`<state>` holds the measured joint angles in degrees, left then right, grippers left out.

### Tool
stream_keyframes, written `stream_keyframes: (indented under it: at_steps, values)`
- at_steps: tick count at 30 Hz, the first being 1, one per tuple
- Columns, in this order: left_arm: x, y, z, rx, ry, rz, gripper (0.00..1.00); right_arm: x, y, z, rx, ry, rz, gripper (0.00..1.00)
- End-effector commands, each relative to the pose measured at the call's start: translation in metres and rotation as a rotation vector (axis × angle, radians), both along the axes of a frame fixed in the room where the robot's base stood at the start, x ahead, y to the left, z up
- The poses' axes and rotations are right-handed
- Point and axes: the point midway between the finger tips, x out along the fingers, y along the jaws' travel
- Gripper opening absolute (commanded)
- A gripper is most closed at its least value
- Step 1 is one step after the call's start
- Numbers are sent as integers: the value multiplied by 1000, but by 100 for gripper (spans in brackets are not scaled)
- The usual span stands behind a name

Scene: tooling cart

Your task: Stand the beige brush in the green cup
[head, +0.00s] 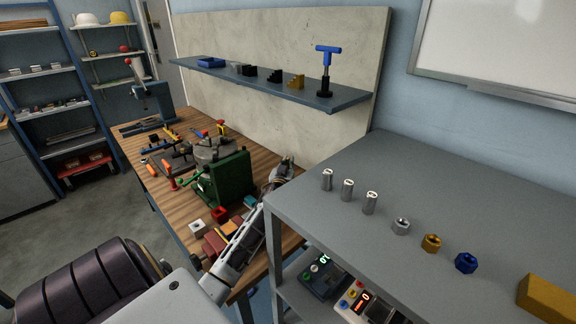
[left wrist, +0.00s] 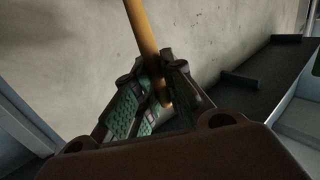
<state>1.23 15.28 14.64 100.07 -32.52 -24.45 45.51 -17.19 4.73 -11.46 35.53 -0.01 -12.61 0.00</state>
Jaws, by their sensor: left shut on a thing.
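My left gripper (head: 284,166) is at the end of the arm in the head view, above the back edge of the wooden bench, close to the wall panel. In the left wrist view its green-padded fingers (left wrist: 153,98) are shut on a tan, rod-like piece, which I take to be the beige brush (left wrist: 146,40). The rod rises out of the top of the picture, leaning slightly. Its bristles are not visible. In the head view I cannot make out the brush. I cannot pick out a green cup in either view. My right gripper is not in view.
A green machine (head: 228,183) stands on the wooden bench (head: 152,183), left of my gripper, among tools and small boxes. The grey cart top (head: 440,200) at right carries metal cylinders (head: 347,190), nuts and a yellow block (head: 548,296). A shelf (head: 345,98) hangs above.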

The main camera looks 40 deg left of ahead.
Motion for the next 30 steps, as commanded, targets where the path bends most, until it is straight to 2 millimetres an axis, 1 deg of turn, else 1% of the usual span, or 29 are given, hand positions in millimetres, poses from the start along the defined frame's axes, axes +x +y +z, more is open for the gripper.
stream_keyframes:
  at_steps: [30]
  values:
    - [0, 0, -5, 0, 0, 0, 0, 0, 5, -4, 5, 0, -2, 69]
